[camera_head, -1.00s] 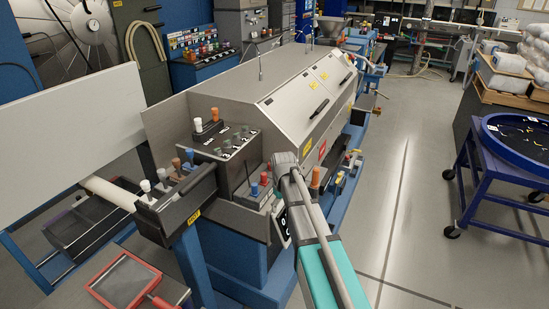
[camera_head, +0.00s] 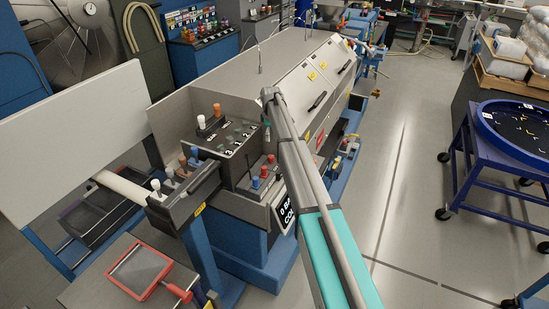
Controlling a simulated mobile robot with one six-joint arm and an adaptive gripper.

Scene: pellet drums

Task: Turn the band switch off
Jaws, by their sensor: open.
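A dark control box (camera_head: 225,140) on the near end of the large grey machine has a white and an orange-topped lever and several small controls on its top. Beside it, a lower block carries blue and red knobs (camera_head: 263,172). A black side box holds a white, a brown and a blue lever (camera_head: 182,172). A partly covered black sign (camera_head: 286,212) reads "0 BA" and "CO". I cannot tell which control is the band switch or how it is set. My arm rises in front of the machine. My gripper is not visible.
A red-framed panel (camera_head: 140,271) lies at the lower left. A pale board (camera_head: 70,138) stands at left. A blue cart with a round tray (camera_head: 520,130) stands at right. The grey floor between machine and cart is clear.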

